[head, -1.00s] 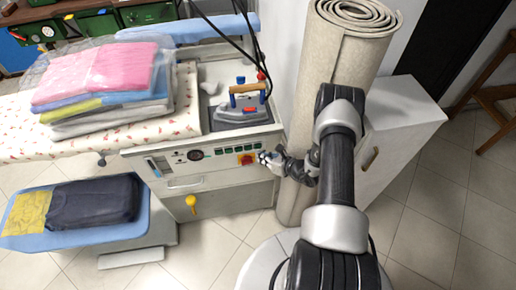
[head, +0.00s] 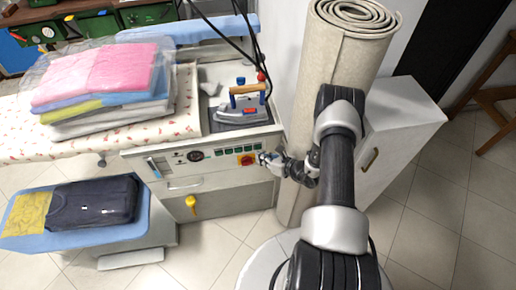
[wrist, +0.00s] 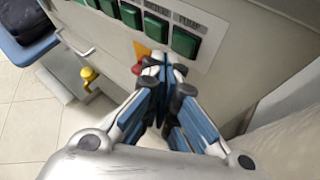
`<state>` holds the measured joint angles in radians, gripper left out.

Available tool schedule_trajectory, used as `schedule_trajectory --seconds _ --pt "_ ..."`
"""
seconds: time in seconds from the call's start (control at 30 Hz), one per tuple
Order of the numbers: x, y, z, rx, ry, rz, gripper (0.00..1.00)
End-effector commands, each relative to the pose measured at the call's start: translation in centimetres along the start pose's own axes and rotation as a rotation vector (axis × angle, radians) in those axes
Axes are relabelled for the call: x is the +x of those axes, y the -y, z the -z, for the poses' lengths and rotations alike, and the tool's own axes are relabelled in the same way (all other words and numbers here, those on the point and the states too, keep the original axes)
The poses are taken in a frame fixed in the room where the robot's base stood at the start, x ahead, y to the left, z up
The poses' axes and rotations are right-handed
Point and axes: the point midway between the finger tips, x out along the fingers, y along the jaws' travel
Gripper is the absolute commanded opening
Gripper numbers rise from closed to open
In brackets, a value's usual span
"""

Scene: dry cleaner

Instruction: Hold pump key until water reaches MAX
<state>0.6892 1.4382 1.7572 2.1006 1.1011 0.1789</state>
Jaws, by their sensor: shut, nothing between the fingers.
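The ironing station's control panel has a row of green keys. The pump key (wrist: 185,42) is the green one under the label PUMP, at the right end of the row in the wrist view. My gripper (wrist: 165,62) is shut and empty, its tips just below the keys in that view; I cannot tell whether they touch the panel. In the head view my gripper (head: 264,158) is at the panel's right end, partly hiding it. A narrow upright water gauge (head: 153,167) is at the panel's left; its level and MAX mark are too small to read.
A red knob on a yellow plate (head: 246,159) sits just left of my gripper. An iron (head: 243,112) rests above the panel. A rolled carpet (head: 335,60) and a white cabinet (head: 400,125) stand close on the right. A yellow-handled valve (head: 191,203) is below.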

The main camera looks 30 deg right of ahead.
Motion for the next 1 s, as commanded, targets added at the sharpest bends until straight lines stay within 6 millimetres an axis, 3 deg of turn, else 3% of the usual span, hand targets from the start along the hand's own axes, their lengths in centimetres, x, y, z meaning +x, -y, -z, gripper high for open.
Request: schedule_trajectory --seconds 1.0 --pt "0.69 0.5 -0.49 -0.001 0.0 0.0 0.0"
